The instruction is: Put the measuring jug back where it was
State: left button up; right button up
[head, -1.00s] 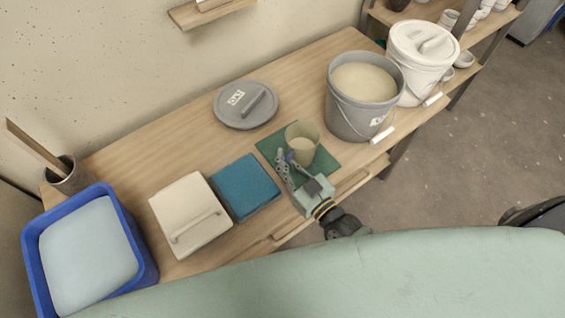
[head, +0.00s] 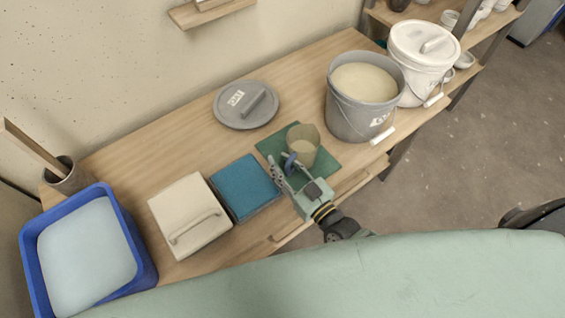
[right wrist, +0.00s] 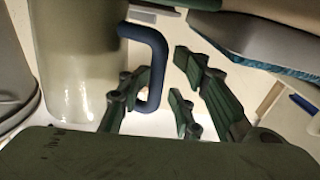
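The measuring jug (head: 306,146), a see-through beige cup with a dark blue handle, stands upright on the green mat (head: 322,166) near the table's front edge. It fills the left of the right wrist view (right wrist: 75,65), with its blue handle (right wrist: 158,60) towards my fingers. My right gripper (head: 281,170) is at the handle side of the jug. In the right wrist view its fingers (right wrist: 160,105) are spread apart, with the handle's lower end close to the left finger. It holds nothing that I can see. My left gripper is not in view.
A grey bucket (head: 345,112) of glaze and a lidded white bucket (head: 412,65) stand right of the mat. A grey lid (head: 232,112) lies behind.

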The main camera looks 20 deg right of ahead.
jog(key=shift+r, duration=0.25)
jog(key=v, duration=1.2)
jog(key=shift+f, duration=0.1)
